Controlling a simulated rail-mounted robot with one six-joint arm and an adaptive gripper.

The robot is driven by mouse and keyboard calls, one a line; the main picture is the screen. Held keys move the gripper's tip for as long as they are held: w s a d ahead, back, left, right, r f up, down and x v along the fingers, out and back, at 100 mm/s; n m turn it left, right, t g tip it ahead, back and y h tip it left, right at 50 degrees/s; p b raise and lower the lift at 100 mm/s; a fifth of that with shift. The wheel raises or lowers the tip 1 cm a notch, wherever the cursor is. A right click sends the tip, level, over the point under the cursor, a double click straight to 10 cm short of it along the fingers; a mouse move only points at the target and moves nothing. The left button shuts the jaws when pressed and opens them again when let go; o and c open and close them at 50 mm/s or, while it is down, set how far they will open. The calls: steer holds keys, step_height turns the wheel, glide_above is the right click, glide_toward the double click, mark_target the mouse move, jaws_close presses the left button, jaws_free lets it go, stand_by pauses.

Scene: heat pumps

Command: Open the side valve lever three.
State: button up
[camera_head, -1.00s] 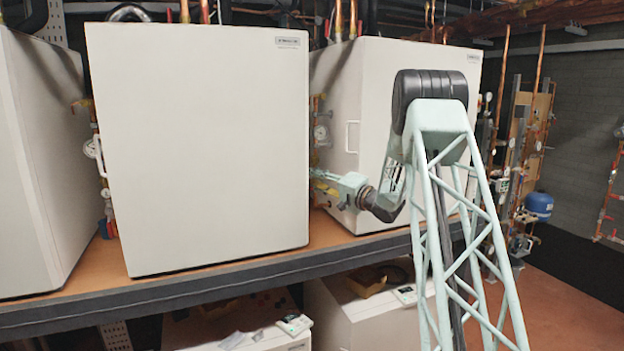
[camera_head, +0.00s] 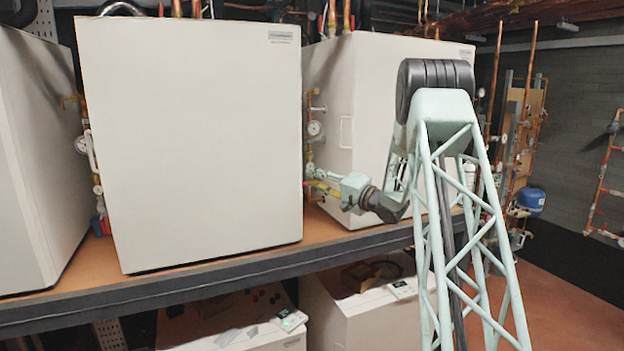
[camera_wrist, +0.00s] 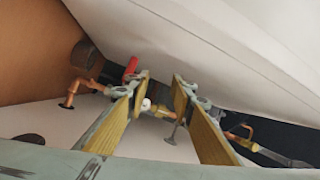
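In the head view, my gripper (camera_head: 314,178) reaches from the right into the gap between two white heat pump cabinets, beside the pipework there. In the wrist view, my gripper (camera_wrist: 163,83) is open, its two yellow-padded fingers apart. Copper side piping (camera_wrist: 165,110) runs across behind and between the fingers, with a small white round part (camera_wrist: 146,104) seen between them. A red lever (camera_wrist: 130,68) shows just left of the left fingertip. An orange-yellow part (camera_wrist: 242,128) sits right of the right finger. I cannot tell which lever is number three, nor whether a finger touches the pipe.
The front cabinet (camera_head: 190,130) and the right cabinet (camera_head: 385,85) wall in the narrow gap. A round gauge (camera_head: 315,128) sits above my gripper. The shelf edge (camera_head: 200,268) runs below. Red floor at the right is free.

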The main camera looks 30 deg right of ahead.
steer(key=shift+f+v, duration=0.15)
steer(key=shift+v, duration=1.2)
steer(key=shift+f+v, duration=0.2)
steer(key=shift+v, duration=1.15)
steer(key=shift+a, duration=0.1)
steer(key=shift+c, duration=1.4)
steer(key=shift+a, duration=0.2)
steer(key=shift+w+a, duration=0.1)
steer(key=shift+a, duration=0.35)
